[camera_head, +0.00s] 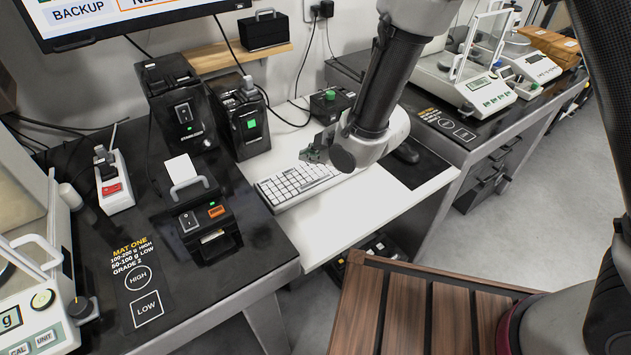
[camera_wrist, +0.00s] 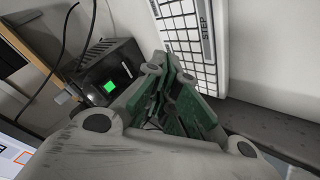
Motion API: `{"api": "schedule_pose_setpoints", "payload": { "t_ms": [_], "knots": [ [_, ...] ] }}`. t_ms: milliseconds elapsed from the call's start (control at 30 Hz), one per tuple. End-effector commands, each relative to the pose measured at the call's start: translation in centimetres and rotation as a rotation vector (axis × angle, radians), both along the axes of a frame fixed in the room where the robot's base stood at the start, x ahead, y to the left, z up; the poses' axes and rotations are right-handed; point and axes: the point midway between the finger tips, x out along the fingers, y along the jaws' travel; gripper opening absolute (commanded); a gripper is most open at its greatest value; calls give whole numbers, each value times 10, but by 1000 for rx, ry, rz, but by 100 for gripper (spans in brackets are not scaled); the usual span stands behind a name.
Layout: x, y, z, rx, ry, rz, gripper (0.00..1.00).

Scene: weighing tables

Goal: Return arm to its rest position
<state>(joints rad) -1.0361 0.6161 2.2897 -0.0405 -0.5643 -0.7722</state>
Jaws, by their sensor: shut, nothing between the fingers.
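My gripper (camera_head: 318,154) hangs above the white keyboard (camera_head: 296,185) on the white middle table, near the keyboard's far edge. The arm reaches in from the top right and hides part of the table and keyboard. In the wrist view, the green-padded fingers of my gripper (camera_wrist: 170,75) are together with nothing between them. The keyboard (camera_wrist: 192,30) shows just beyond the fingertips there. I cannot tell the exact height of the gripper above it.
A black box with a green button (camera_head: 240,118) stands left of the keyboard; another small one (camera_head: 331,104) stands behind it. A black mouse (camera_head: 406,152) lies right. Balances (camera_head: 470,80) stand on the right table. A slatted wooden surface (camera_head: 405,312) is in front.

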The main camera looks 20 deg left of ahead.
Motion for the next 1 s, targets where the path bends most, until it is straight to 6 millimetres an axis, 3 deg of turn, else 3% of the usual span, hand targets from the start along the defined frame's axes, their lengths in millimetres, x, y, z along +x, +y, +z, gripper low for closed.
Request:
{"api": "schedule_pose_setpoints", "payload": {
  "t_ms": [667,767,900,1000],
  "knots": [
    [-1,-2,-3,-2,29,-25,0],
    [-10,-18,-19,-67,119,-81,0],
    [-35,-65,-49,-237,288,-199,0],
    [-50,-102,-43,-340,391,-307,0]
  ]
}}
